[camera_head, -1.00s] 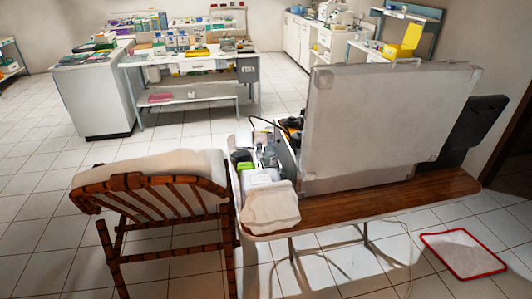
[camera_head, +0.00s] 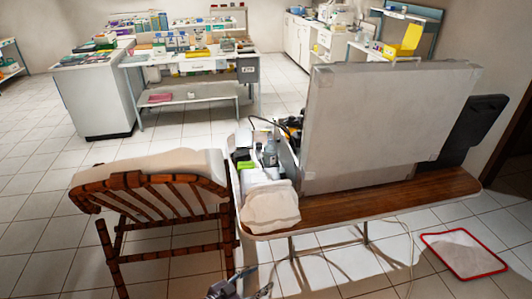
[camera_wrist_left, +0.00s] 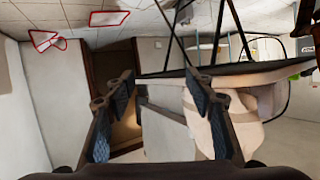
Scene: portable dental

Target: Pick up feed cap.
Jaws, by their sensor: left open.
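I cannot make out a feed cap in either view. Small items crowd the left end of the wooden table (camera_head: 400,196), among them a green-topped item (camera_head: 245,165) and a clear bottle (camera_head: 270,153). They are too small to tell apart further. My left gripper (camera_head: 254,282) is at the bottom edge of the head view, in front of and below the table's near edge, touching nothing. In the left wrist view its two fingers (camera_wrist_left: 160,80) stand wide apart with nothing between them. The right gripper is in neither view.
A large grey case (camera_head: 390,120) stands upright on the table. A white padded item (camera_head: 271,207) covers the table's near left corner. A slatted wooden chair (camera_head: 160,195) stands just left. A red-rimmed tray (camera_head: 463,252) lies on the floor at right.

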